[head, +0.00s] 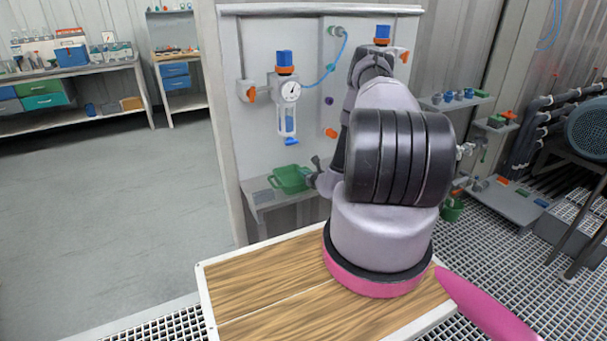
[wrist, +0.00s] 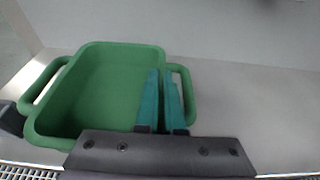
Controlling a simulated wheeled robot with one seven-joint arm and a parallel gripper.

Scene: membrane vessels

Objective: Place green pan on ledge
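The green pan (head: 291,179) is a rectangular tray with a loop handle at each end, and it is empty. In the head view it is upright at the grey ledge (head: 262,197) under the wall panel; whether it rests on it or is just above, I cannot tell. My gripper (head: 312,178) is at the pan's right end. In the wrist view the pan (wrist: 100,92) fills the left half. The two teal fingers of my gripper (wrist: 162,98) are close together at its right wall, near the right handle. The fingers hide part of that wall.
A gauge with a clear vessel (head: 288,95) and a blue hose (head: 322,77) hang on the panel above the pan. A wooden-topped table (head: 265,290) stands in front. The floor at left is clear.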

